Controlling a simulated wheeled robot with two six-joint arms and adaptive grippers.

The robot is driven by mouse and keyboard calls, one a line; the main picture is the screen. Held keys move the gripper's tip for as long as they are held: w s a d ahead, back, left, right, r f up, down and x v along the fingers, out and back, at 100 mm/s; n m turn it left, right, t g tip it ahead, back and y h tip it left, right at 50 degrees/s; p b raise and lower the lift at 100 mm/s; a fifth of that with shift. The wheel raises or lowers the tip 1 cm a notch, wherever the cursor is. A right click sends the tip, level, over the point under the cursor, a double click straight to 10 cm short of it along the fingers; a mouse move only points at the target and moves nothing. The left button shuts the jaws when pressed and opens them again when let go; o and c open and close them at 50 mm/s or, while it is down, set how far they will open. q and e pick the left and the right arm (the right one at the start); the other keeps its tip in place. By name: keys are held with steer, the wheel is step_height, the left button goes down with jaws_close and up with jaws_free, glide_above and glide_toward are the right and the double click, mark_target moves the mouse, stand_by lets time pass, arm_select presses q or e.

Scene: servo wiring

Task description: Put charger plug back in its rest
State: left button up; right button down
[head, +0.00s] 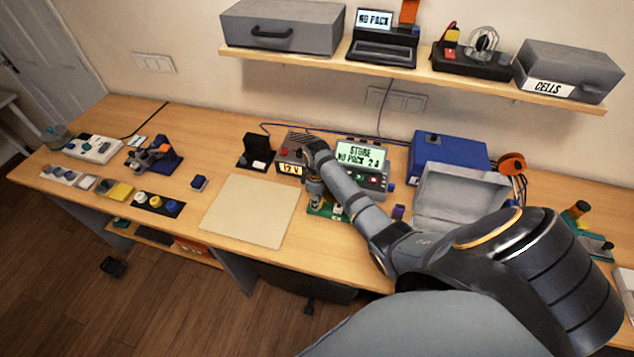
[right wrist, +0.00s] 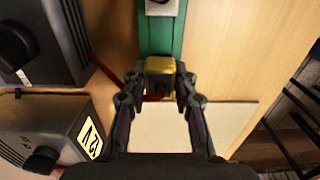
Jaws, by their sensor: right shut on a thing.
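My right gripper (right wrist: 160,92) is shut on a yellow plug (right wrist: 160,68) with a red lead. In the right wrist view the plug lies over the near end of a green strip (right wrist: 160,38); I cannot tell whether it touches it. In the head view my right arm comes in from the right, and the gripper (head: 315,188) is by a green board (head: 322,211) in front of the charger (head: 360,157), whose display reads "STORE NO PACK 2 A". The plug is hidden there by my arm. My left gripper is not in view.
A grey 12 V box (head: 290,168) stands left of the charger, with a black stand (head: 256,152) further left. A bare pale mat (head: 250,211) lies left of the gripper. An open grey case (head: 455,200) and a blue box (head: 447,155) stand to the right.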

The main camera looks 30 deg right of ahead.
steer(key=shift+f, duration=0.3)
steer(key=c, duration=1)
jaws_free()
steer(key=shift+r, duration=0.1)
step_height(320, 180, up, 12)
steer(key=shift+f, duration=0.1)
